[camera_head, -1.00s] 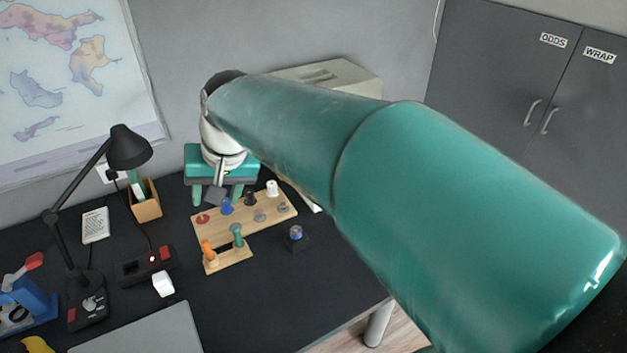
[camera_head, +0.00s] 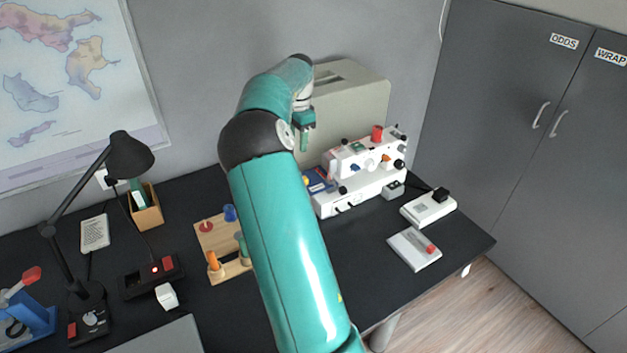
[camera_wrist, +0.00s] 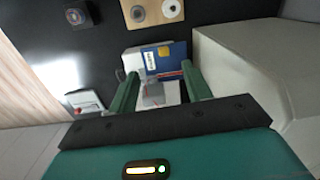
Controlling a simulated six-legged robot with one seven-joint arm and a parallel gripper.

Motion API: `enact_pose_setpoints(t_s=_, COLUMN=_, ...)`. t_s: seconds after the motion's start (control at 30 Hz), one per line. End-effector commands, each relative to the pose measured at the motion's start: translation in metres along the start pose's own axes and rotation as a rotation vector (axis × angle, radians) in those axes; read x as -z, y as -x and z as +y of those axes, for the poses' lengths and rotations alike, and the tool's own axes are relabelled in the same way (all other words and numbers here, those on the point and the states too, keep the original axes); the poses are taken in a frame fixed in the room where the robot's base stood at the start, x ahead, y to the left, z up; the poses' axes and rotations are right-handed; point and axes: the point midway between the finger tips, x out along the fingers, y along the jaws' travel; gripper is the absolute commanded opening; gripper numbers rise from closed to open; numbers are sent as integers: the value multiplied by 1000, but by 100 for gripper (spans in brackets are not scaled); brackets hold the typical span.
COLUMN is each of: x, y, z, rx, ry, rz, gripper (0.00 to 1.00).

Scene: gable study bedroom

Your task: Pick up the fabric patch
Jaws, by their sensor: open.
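My gripper (camera_head: 303,148) points down, open, above the left end of the white sewing machine (camera_head: 365,188). In the wrist view my gripper (camera_wrist: 160,72) has its two green fingers spread. A small light grey square (camera_wrist: 152,89) shows between the fingers, over or on a white surface; it may be the fabric patch, but I cannot tell for sure. Just beyond the fingertips lies a flat blue piece (camera_wrist: 167,55) with a yellow mark. The blue piece (camera_head: 318,181) also shows beside the machine in the head view. No contact with the fingers is clear.
A large beige case (camera_head: 345,100) stands behind the machine, close to my gripper. A wooden peg board (camera_head: 207,238) with spools is partly hidden by my arm. A desk lamp (camera_head: 128,157) stands left. White boxes (camera_head: 413,258) lie right; dark table is bare between.

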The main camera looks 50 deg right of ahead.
Motion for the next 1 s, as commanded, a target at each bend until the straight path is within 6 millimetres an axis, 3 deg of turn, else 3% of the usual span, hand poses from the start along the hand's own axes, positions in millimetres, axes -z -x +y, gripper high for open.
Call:
enact_pose_setpoints(t_s=0.03, x=9, y=-11, z=-4, rx=-18, ry=-23, rz=14, gripper=49)
enact_pose_setpoints(t_s=0.2, x=23, y=-29, z=-11, rx=-46, ry=-70, rz=33, gripper=49)
enact_pose_setpoints(t_s=0.37, x=24, y=-48, z=-12, rx=-51, ry=-76, rz=32, gripper=49)
enact_pose_setpoints(t_s=0.63, x=25, y=-99, z=-10, rx=-50, ry=-75, rz=34, gripper=49)
enact_pose_setpoints(t_s=1.0, x=27, y=-137, z=-8, rx=-50, ry=-74, rz=34, gripper=49)
